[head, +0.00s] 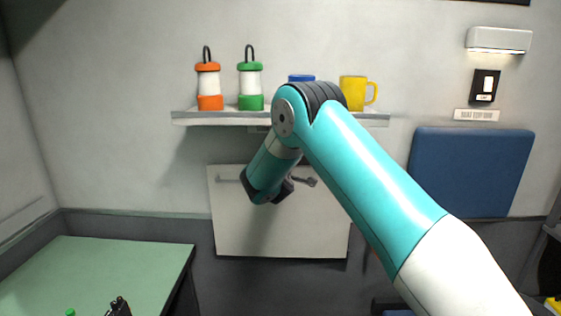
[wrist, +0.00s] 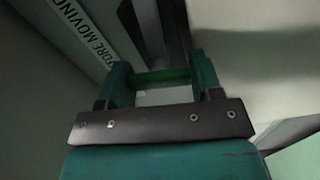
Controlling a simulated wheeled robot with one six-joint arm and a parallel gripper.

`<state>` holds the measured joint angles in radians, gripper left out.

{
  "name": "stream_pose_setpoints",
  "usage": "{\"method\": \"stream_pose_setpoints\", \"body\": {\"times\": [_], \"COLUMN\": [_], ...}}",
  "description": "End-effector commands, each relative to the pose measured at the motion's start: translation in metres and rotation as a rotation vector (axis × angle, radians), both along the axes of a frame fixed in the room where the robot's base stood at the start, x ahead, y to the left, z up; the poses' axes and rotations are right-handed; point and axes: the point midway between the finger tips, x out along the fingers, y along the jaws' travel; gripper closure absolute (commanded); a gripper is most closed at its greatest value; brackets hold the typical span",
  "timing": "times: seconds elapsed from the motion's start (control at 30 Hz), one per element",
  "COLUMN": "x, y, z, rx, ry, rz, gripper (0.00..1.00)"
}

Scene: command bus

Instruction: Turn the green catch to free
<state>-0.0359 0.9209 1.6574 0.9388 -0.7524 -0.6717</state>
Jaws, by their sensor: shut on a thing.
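In the wrist view the two teal fingers of my gripper (wrist: 163,84) stand either side of a green bar, the green catch (wrist: 164,76), and are shut on it. Only a narrow green strip of the catch shows between the fingers. Which way it is turned cannot be told. In the head view my arm reaches forward to a pale panel (head: 235,235) below the shelf. My arm covers the catch there, and my fingertips cannot be made out.
A wall shelf (head: 185,119) above my wrist bears an orange lantern (head: 208,84), a green lantern (head: 250,84), a blue item (head: 301,78) and a yellow mug (head: 354,92). A green table (head: 110,270) stands at lower left. A blue panel (head: 470,172) is at right. A sign (wrist: 82,28) reads "...FORE MOVING".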

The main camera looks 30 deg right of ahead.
Motion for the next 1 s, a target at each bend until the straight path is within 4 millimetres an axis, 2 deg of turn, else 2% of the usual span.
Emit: {"method": "stream_pose_setpoints", "body": {"times": [0.3,0.87,0.9,1.0], "x": [-0.0003,-0.0004,-0.0004,-0.0003], "y": [0.0002,0.0003,0.0003,0.0003], "z": [-0.0013,-0.0018,-0.0019,-0.0017], "rx": [-0.11,-0.137,-0.138,-0.137], "ry": [0.078,0.097,0.096,0.095], "rz": [-0.001,-0.001,0.0,0.0], "gripper": [0.64,0.64,0.38,0.15]}}
